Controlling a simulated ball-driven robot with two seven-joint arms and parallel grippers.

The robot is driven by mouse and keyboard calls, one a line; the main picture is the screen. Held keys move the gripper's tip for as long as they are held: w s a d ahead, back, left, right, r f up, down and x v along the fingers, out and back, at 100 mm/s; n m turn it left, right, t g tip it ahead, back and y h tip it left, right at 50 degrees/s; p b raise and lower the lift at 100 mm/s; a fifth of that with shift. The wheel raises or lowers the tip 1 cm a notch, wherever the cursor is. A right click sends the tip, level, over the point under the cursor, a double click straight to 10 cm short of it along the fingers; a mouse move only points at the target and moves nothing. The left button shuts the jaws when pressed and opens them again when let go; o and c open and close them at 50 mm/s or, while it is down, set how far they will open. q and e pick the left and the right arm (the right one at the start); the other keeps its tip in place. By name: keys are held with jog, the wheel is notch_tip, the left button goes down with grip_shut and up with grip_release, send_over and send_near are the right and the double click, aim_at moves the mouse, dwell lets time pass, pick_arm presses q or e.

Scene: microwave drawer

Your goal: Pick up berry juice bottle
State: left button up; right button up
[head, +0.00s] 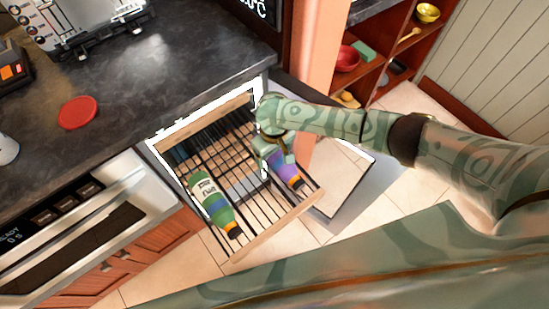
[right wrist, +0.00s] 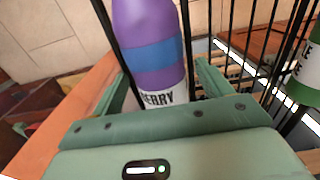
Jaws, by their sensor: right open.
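The berry juice bottle (head: 287,172) is purple with a blue band and orange cap. It lies on the pulled-out wire rack (head: 262,236), on its right side. In the right wrist view the purple bottle (right wrist: 150,45) shows a white label reading "BERRY". My right gripper (head: 276,153) is over the bottle, hiding part of it. In the right wrist view my right gripper (right wrist: 168,82) is open, with one finger on each side of the bottle. Whether the fingers touch it I cannot tell. My left gripper is out of view.
A green bottle (head: 214,208) lies on the rack's left side and shows at the right wrist view's right edge (right wrist: 306,75). A dark counter (head: 130,95) with a red disc (head: 78,113) is left. An oven (head: 75,225) is below. An open door (head: 340,180) stands right of the rack.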

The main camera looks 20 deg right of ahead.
jog(key=shift+r, duration=0.1)
jog(key=c, duration=1.4)
jog(key=shift+o, duration=0.2)
jog(key=shift+r, duration=0.1)
